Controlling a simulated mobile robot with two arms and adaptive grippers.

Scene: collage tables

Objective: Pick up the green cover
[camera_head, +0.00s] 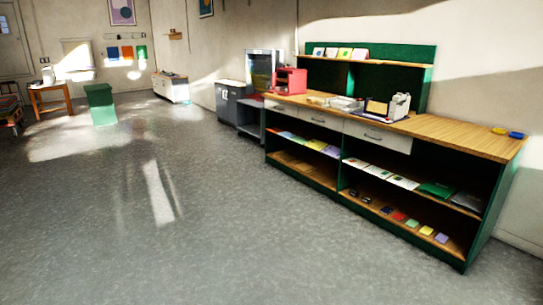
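Several green flat things show, and I cannot tell which one is the green cover. A dark green flat piece (436,188) lies on the right middle shelf of the long wooden-topped unit (460,137). A small green square (411,223) lies in a row of coloured squares on the shelf below it. A green panel (142,52) hangs on the far wall beside an orange and a blue one. Neither of my grippers is in view.
Grey floor (190,230) is open in front of the unit. A green box-like stool (101,104) and a wooden table (50,97) stand at the far left. A red box (291,80) and paper trays stand on the countertop. Grey cabinets (231,103) adjoin the unit's left end.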

